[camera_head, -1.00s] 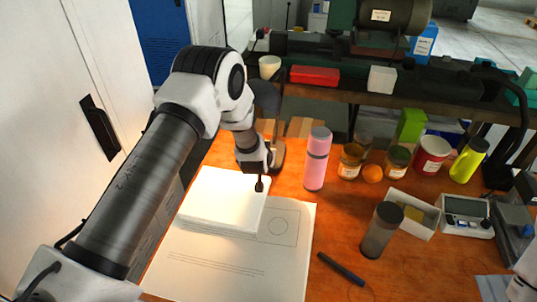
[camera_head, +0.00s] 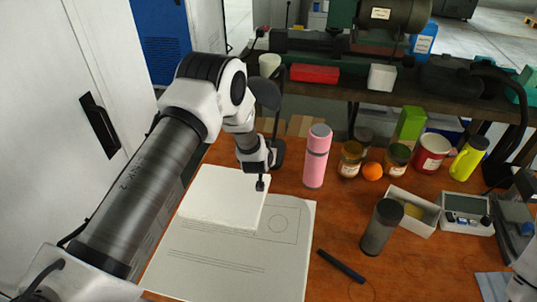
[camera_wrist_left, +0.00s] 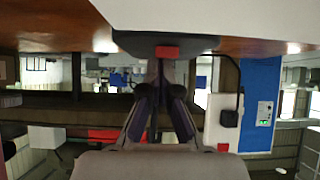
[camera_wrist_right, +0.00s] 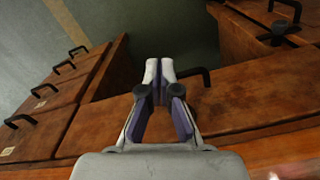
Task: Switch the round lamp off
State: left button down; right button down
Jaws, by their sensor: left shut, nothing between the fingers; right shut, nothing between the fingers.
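The round lamp (camera_head: 266,93) stands at the back left of the table, with its dark round head partly behind my left arm. Its head shows no glow, and the table and papers around it are dim. A small red part (camera_wrist_left: 167,51), seemingly its switch, shows right at the fingertips of my left gripper (camera_wrist_left: 165,68) in the left wrist view. That gripper is shut and empty; I cannot tell whether it touches the red part. My right gripper (camera_wrist_right: 160,72) is shut and empty, away from the lamp.
A white block (camera_head: 222,198) lies on a printed sheet (camera_head: 225,265) in front of the lamp. A pink bottle (camera_head: 316,160) stands right of it. Jars, an orange (camera_head: 373,171), a grey cylinder (camera_head: 380,230) and a black pen (camera_head: 341,266) are further right.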

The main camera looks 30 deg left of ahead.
pick_arm(q)
jog(key=shift+w+a+r, duration=0.1)
jog(key=shift+w+a, duration=0.05)
jog(key=shift+w, duration=0.45)
jog(key=shift+r, duration=0.1)
jog(key=shift+r, duration=0.25)
notch_tip(320, 180, up, 4)
jog(key=p, duration=0.2)
jog(key=shift+w+r+p, duration=0.1)
jog(key=shift+r+p, duration=0.05)
jog(key=shift+p, duration=0.15)
jog(key=w+r+b+v, duration=0.1)
jog(key=v, duration=0.8)
jog(key=shift+w+a+r+b, duration=0.15)
jog(key=shift+a+r+b, duration=0.1)
jog(key=shift+r+b, duration=0.1)
jog(key=shift+f, duration=0.1)
